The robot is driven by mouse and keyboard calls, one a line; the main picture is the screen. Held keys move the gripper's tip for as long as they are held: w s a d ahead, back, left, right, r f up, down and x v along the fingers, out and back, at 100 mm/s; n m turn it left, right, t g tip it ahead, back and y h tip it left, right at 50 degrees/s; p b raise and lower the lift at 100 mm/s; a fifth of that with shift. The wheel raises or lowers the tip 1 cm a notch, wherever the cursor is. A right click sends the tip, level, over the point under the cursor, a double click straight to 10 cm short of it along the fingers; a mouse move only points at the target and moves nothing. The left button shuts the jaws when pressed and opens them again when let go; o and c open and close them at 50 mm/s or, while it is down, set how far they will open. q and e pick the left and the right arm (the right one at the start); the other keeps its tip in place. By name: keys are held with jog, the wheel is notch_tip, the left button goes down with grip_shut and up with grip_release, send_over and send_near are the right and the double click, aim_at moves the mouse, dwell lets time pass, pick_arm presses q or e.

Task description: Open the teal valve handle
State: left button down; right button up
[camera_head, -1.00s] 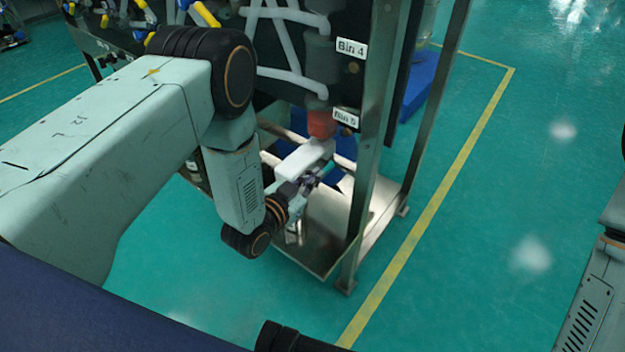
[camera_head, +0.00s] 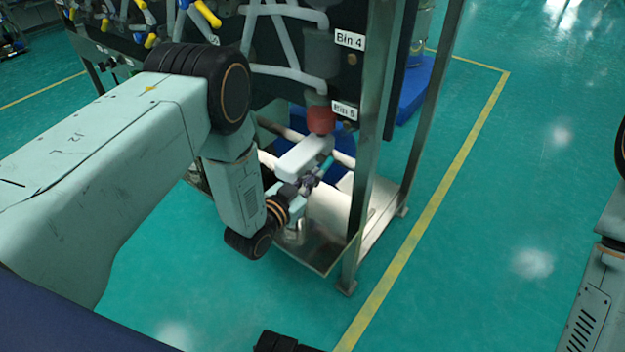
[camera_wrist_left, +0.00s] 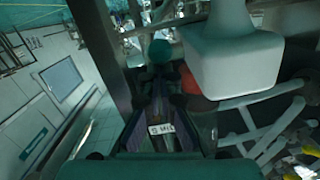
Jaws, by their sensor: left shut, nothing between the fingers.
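The teal valve handle (camera_head: 327,166) shows in the head view as a short bar at the right side of a white block (camera_head: 302,157), under a red collar (camera_head: 320,120). My left gripper (camera_head: 309,181) is shut and empty, close below the handle and white block. I cannot tell whether it touches the handle. In the left wrist view, a rounded teal end (camera_wrist_left: 160,50), which looks like the handle, is left of the white block (camera_wrist_left: 232,62). The gripper's fingertips are not clear there. My right gripper is out of view.
A metal frame post (camera_head: 364,150) stands right of the handle, with the Bin 5 label (camera_head: 345,110) beside the collar. Pale tubes (camera_head: 287,40) are above. The green floor right of the frame is open.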

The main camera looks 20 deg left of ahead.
pick_arm(q)
jog(key=f+b, duration=0.1)
jog(key=f, duration=0.2)
jog(key=shift+w+f, duration=0.1)
jog(key=shift+w, duration=0.1)
jog(key=shift+f, duration=0.2)
jog(key=shift+f+b, duration=0.1)
jog(key=shift+b, duration=0.2)
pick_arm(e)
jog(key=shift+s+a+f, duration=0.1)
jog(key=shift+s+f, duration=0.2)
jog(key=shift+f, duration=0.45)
